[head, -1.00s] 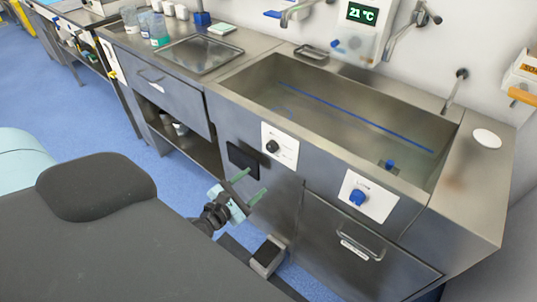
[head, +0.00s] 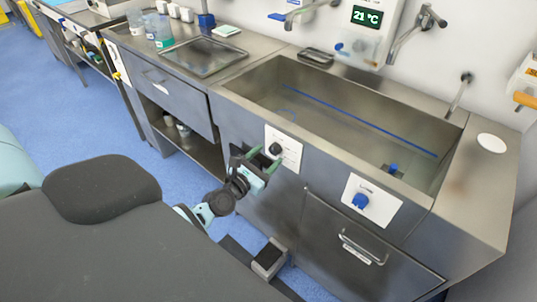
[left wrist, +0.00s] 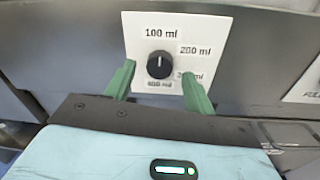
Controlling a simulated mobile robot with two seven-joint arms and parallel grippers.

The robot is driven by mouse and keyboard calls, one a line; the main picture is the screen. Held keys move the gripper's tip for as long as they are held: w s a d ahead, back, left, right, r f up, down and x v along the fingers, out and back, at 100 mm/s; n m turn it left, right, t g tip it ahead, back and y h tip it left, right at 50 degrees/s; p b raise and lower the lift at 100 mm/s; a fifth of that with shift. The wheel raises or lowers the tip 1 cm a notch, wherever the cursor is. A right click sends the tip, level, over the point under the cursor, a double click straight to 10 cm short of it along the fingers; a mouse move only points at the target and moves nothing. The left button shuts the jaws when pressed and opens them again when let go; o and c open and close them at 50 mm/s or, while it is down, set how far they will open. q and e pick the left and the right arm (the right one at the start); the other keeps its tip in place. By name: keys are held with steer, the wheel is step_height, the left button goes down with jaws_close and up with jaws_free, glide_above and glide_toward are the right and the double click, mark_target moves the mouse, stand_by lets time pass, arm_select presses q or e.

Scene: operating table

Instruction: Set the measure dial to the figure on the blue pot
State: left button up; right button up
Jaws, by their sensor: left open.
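The measure dial (head: 275,148) is a black knob on a white plate (head: 291,146) on the sink unit's front. In the left wrist view the knob (left wrist: 160,64) stands amid labels reading 100 ml, 200 ml, 400 ml and one partly hidden label. Its white mark points up, towards 100 ml. My left gripper (head: 257,160) is open in front of the dial. In the left wrist view its green fingers lie either side of the knob, apart from it. A small blue pot (head: 206,21) stands on the back left counter; its figure is not readable. My right gripper is not in view.
A second dial, blue (head: 360,201), sits on its own plate to the right, above a drawer handle (head: 364,250). A metal tray (head: 200,58), clear jars (head: 163,36) and white pots stand on the counter. A dark box (head: 269,258) is on the floor.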

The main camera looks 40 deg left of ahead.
arm_select(q)
steer(key=shift+w, duration=0.8)
steer(key=c, duration=1)
steer(key=shift+o, duration=0.2)
